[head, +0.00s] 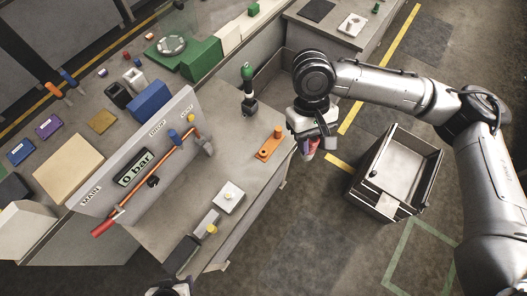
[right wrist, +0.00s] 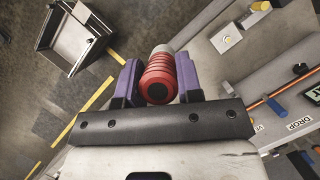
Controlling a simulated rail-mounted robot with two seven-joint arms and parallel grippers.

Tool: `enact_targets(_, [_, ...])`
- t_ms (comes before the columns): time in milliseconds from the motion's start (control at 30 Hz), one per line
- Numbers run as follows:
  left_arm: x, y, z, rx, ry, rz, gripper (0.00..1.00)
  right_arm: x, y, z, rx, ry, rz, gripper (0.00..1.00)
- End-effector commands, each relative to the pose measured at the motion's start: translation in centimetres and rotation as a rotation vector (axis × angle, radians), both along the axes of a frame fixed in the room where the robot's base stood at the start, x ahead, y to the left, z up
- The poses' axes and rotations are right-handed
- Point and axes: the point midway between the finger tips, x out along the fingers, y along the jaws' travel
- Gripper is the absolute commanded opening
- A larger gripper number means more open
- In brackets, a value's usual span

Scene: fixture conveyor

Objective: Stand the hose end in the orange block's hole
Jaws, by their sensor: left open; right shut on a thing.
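The orange block (head: 268,145) lies flat near the right edge of the grey worktop in the head view. A dark spot shows on its top, too small to read clearly as the hole. My right gripper (head: 311,143) is just right of the block, beyond the worktop edge. It is shut on the red hose end (right wrist: 158,80), a ribbed red piece with a pale collar, held between purple fingers in the right wrist view. My left gripper (head: 168,290) is open, partly cut off at the bottom edge.
A panel (head: 135,160) with an orange pipe stands left of the block. A green-topped black tool (head: 248,90) stands behind it. An open grey bin (head: 423,158) stands on the floor at right.

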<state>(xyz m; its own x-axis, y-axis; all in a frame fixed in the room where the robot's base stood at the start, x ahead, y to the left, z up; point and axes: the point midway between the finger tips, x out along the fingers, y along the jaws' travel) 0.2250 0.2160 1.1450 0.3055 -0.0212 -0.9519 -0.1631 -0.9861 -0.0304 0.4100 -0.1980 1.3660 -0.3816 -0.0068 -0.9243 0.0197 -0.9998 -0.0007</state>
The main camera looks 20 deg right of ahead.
Motion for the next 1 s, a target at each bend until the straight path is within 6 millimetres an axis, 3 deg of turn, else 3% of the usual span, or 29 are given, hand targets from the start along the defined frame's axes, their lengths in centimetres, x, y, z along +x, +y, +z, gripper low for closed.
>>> enact_targets(1000, [0.0,-0.1,0.9,-0.004,0.000,0.003,0.55,2.9,0.5,0.0,0.000,0.001,0.086,0.00])
